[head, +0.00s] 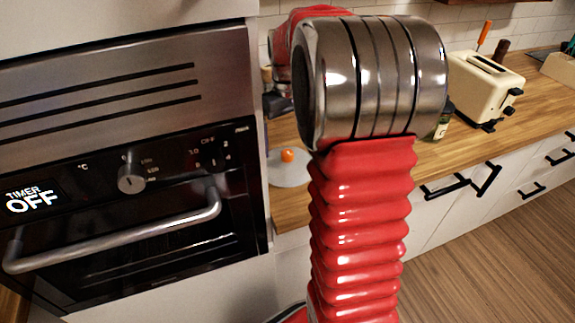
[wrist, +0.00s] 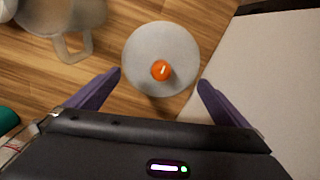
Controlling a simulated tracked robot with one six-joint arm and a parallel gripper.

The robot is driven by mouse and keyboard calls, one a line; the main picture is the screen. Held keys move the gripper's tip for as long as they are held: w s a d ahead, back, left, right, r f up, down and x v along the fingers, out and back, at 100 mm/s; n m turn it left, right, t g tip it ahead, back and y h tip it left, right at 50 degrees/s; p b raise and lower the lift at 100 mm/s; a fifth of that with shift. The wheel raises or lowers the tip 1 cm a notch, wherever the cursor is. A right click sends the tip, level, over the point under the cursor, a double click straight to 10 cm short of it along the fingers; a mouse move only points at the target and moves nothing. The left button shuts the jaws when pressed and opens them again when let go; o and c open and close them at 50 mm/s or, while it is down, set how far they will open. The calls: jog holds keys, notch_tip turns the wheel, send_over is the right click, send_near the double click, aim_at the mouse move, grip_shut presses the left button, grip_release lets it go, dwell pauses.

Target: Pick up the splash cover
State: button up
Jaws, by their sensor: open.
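The splash cover (wrist: 142,48) is a round, pale grey translucent disc with an orange knob at its centre. It lies on the wooden counter, and in the head view the cover (head: 290,174) shows partly, just left of my red arm. In the wrist view my gripper (wrist: 160,80) is open, its two purple fingers spread to the left and right of the cover's near half. Nothing is between the fingers except the view of the cover and knob. I cannot tell the height of the fingers above the counter.
A grey handled vessel (wrist: 75,20) stands left of the cover, and a green object (wrist: 8,119) is at the far left edge. The oven (head: 130,170) and its cabinet wall (wrist: 270,80) bound the cover's other side. A cream toaster (head: 484,85) stands further right on the counter.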

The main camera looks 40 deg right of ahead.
aim_at(287, 151)
jog(key=shift+f, duration=0.25)
jog(key=shift+s+f, duration=0.2)
jog(key=shift+f, duration=2.3)
jog(key=shift+c, duration=0.5)
jog(key=shift+s+a+f, duration=0.1)
jog(key=c, duration=1)
